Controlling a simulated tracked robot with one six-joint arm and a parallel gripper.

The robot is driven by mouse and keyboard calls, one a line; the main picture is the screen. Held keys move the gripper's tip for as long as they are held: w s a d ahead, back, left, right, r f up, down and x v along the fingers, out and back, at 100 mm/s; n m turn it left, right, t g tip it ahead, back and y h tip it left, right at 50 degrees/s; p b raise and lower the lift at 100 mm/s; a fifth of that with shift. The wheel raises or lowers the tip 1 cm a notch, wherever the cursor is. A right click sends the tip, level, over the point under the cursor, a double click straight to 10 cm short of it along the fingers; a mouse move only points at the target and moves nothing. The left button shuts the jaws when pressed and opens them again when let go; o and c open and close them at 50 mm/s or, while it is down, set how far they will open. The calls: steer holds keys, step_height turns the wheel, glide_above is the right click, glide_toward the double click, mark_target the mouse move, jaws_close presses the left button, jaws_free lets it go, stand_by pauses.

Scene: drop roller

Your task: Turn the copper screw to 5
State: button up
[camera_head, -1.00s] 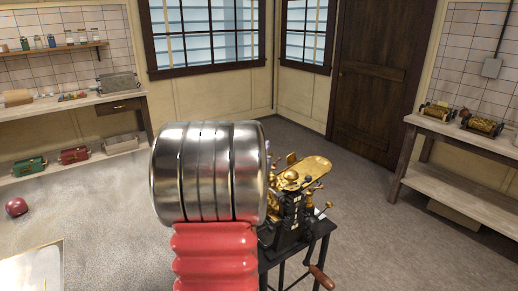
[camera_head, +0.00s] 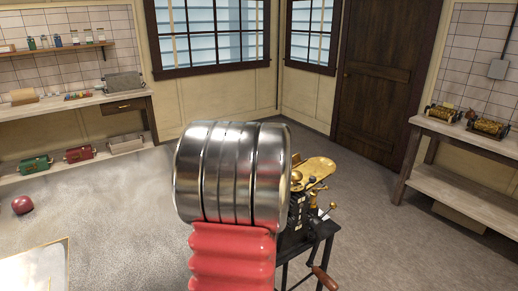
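A black and brass machine (camera_head: 313,170) stands on a dark stand (camera_head: 322,235) right of centre. A crank with a wooden handle (camera_head: 325,279) hangs at its lower front. My own arm, a large silver drum on a red ribbed part, covers the machine's left side. A copper screw cannot be made out, and no dial or number 5 can be read. My gripper is not in view.
A wooden bench (camera_head: 470,140) with brass roller devices (camera_head: 487,126) stands at the right. Shelves at the left hold a green roller (camera_head: 36,165) and a red roller (camera_head: 79,154). A red ball (camera_head: 22,205) lies on the open grey floor.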

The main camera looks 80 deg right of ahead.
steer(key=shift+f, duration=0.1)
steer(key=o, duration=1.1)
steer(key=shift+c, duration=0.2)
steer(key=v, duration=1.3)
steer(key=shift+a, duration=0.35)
